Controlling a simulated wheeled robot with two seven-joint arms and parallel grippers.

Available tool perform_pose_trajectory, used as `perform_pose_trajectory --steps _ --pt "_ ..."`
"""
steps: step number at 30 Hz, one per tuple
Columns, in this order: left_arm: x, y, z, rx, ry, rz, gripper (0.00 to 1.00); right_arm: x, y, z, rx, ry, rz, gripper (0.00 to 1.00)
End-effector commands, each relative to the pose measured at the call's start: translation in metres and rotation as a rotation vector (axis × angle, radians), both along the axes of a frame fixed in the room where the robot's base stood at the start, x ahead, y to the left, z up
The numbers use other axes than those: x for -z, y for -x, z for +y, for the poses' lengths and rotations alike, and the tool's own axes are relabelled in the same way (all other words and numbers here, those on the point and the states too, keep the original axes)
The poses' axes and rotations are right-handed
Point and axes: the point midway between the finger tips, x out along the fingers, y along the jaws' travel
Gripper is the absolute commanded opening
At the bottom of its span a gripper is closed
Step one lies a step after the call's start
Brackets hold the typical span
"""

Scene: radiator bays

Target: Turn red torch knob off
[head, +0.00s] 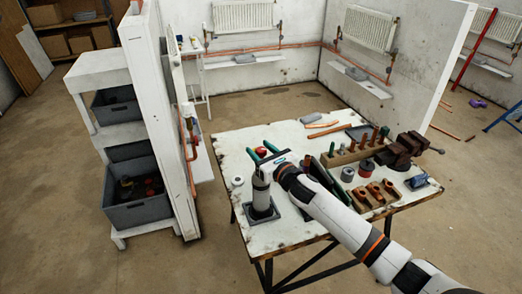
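My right arm comes in from the lower right, and its gripper (263,151) is over the left part of the workbench (230,154). My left gripper is not in view.
A white shelf with grey bins (137,214) and a partition stand left. Radiators (243,16) hang behind. The floor left of the bench is clear.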

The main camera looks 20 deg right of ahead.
Motion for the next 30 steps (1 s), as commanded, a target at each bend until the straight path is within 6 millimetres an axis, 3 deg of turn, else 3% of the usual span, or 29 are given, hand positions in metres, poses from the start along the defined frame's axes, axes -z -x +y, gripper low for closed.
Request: perform_pose_trajectory --steps 1,7,20,30 --pt "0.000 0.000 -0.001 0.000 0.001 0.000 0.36 0.000 0.000 0.000 0.000 0.000 0.000 0.39" --pt "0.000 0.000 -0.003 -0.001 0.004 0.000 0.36 0.000 0.000 0.000 0.000 0.000 0.000 0.06" --pt "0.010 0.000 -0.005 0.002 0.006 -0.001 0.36 0.002 0.001 0.002 0.093 -0.004 0.000 0.06" --pt "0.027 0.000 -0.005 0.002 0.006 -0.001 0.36 0.002 0.000 0.002 0.375 -0.004 0.000 0.06"
